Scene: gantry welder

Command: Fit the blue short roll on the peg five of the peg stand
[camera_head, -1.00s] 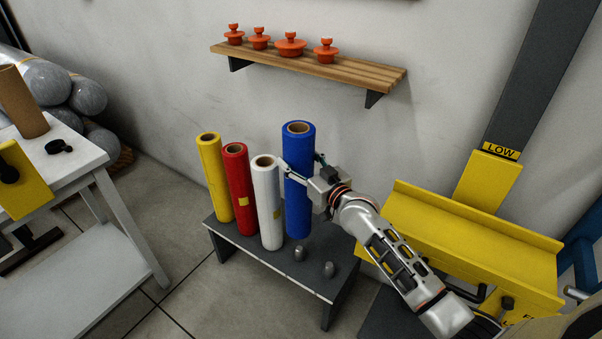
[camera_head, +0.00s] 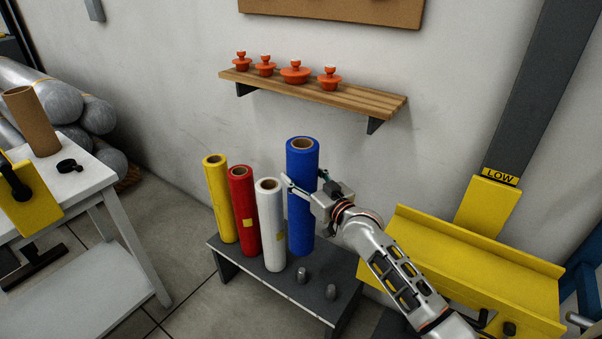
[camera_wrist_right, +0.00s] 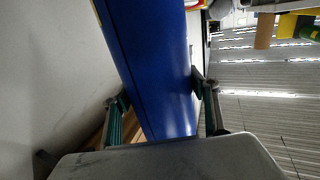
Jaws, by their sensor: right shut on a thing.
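The blue roll (camera_head: 302,210) is upright in my right gripper (camera_head: 306,185), one finger showing at its near left side. In the right wrist view the blue roll (camera_wrist_right: 155,70) lies between the two fingers of the right gripper (camera_wrist_right: 160,100). The dark peg stand (camera_head: 262,282) carries a yellow, a red and a white roll in a row. Two bare grey pegs, (camera_head: 302,274) and (camera_head: 331,291), continue the row to the right. The blue roll's lower end appears just behind the first bare peg; whether it touches the stand cannot be told. My left gripper is out of view.
The white roll (camera_head: 270,225) stands close left of the blue roll. A yellow beam (camera_head: 470,260) is to the right of the stand. A wooden shelf (camera_head: 340,98) with orange parts hangs on the wall behind. A white table (camera_head: 85,185) is at the left.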

